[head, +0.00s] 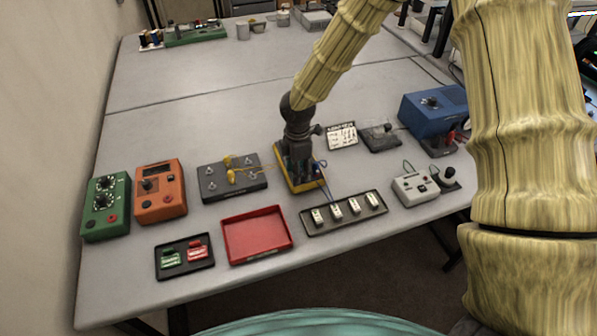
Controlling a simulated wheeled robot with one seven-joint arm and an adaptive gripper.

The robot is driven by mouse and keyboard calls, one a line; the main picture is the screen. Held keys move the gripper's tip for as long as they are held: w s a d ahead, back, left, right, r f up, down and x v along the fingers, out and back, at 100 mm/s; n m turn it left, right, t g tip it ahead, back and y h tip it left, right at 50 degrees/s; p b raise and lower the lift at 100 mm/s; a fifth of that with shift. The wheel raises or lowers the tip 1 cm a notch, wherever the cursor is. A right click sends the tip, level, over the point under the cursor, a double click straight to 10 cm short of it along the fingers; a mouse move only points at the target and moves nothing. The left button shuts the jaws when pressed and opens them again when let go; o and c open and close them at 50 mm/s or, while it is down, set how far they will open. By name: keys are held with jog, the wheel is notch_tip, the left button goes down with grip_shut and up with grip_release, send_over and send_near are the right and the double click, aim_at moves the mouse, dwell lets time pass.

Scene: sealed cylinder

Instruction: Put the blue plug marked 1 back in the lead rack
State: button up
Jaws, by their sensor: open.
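My gripper (298,160) points down over a yellow-edged box (313,187) near the middle of the table. Its fingers are dark against the box's dark top, and it holds nothing that I can make out. A small blue plug (322,164) shows at the right of the gripper, by the box's right edge. A thin blue lead runs from there down toward a long black tray (318,228) with several white blocks. The mark 1 is too small to read. I cannot tell for certain which piece is the lead rack.
A dark board (212,194) with yellow plugs is left of the box, a yellow lead between them. Orange (160,205) and green (105,222) units stand farther left. A red tray (231,243) lies in front, and a blue unit (420,116) stands right.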

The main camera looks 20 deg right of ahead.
dwell(0.6)
grip_shut()
jog(key=shift+r+p, duration=0.1)
jog(key=shift+p, duration=0.25)
jog(key=shift+r+p, duration=2.5)
jog(key=shift+r, duration=0.4)
